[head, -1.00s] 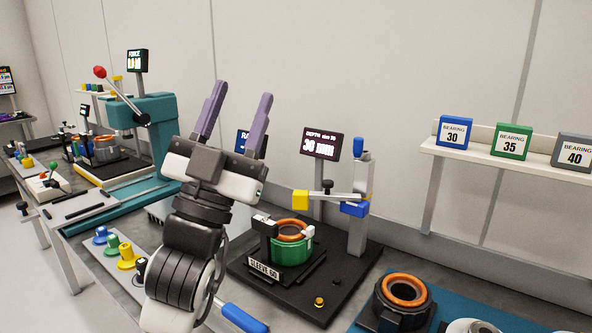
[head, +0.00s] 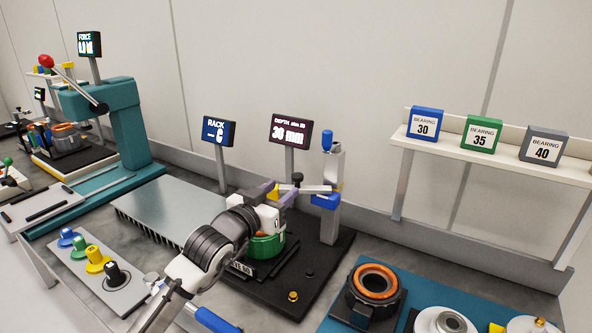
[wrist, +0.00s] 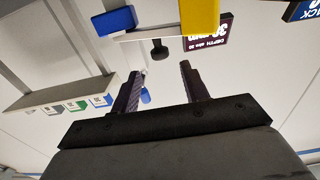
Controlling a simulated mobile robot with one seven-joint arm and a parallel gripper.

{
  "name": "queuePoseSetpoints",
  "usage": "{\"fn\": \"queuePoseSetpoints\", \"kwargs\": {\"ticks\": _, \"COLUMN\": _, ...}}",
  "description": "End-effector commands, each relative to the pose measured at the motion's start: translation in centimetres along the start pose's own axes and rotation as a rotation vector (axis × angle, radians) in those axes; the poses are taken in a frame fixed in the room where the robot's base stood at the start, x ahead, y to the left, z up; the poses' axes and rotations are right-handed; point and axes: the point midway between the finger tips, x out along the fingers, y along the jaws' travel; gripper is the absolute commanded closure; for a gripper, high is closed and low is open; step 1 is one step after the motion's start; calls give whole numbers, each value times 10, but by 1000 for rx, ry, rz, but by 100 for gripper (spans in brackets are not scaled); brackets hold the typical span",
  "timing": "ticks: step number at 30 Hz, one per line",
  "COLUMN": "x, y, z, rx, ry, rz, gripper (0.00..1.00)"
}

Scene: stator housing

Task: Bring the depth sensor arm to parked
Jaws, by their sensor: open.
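The depth sensor arm (head: 314,188) is a pale horizontal bar carried by a blue block (head: 326,201) on a grey post. In the head view it reaches left from the post toward the green sleeve fixture. A black knob (head: 297,178) stands on the bar and also shows in the wrist view (wrist: 158,48). The bar's yellow end block (wrist: 199,18) is clear in the wrist view. My gripper (head: 282,190) is open and empty beside the bar's left part. In the wrist view the knob lies beyond the gap between its fingers (wrist: 162,70). Contact cannot be told.
The green sleeve (head: 268,246) sits on a black base, partly hidden by my gripper. Behind stand the depth display (head: 290,130) and rack display (head: 219,131). A dark housing with an orange ring (head: 372,284) is at right. Bearing boxes (head: 481,134) stand on a shelf.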

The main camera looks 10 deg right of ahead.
Motion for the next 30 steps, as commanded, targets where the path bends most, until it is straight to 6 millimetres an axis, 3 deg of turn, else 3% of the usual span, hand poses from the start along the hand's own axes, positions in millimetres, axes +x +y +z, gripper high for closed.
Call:
{"fn": "queuePoseSetpoints", "kwargs": {"ticks": 6, "x": 47, "y": 1, "z": -4, "rx": -1, "ry": -1, "rz": 3, "gripper": 55}}
{"fn": "queuePoseSetpoints", "kwargs": {"ticks": 12, "x": 74, "y": 0, "z": -2, "rx": 0, "ry": 1, "rz": 1, "gripper": 55}}
{"fn": "queuePoseSetpoints", "kwargs": {"ticks": 25, "x": 83, "y": 0, "z": 0, "rx": 0, "ry": 1, "rz": 0, "gripper": 55}}
{"fn": "queuePoseSetpoints", "kwargs": {"ticks": 30, "x": 83, "y": 0, "z": -1, "rx": 1, "ry": 1, "rz": 0, "gripper": 77}}
